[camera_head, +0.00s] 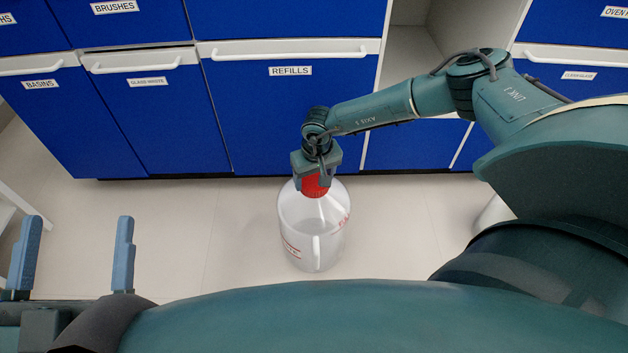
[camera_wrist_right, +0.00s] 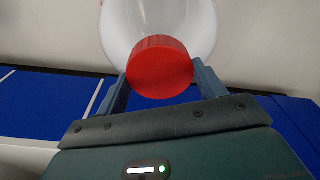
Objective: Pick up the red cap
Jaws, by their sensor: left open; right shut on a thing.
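The red cap (camera_head: 313,188) is on top of a large clear bottle (camera_head: 312,232) in the middle of the head view. My right gripper (camera_head: 316,178) is shut on the red cap from above. In the right wrist view the red cap (camera_wrist_right: 160,68) sits between the two fingers (camera_wrist_right: 160,84), with the clear bottle (camera_wrist_right: 200,25) beyond it. The cap appears to be on the bottle's neck; the head view does not show whether the bottle's base touches the floor. My left gripper (camera_head: 76,258) is open and empty at the lower left, well apart from the bottle.
Blue cabinets stand along the back, with labelled fronts such as the refills drawer (camera_head: 290,85) and the basins front (camera_head: 45,95). An open white shelf space (camera_head: 408,60) is to the right of the refills front. Pale floor (camera_head: 190,235) lies clear left of the bottle.

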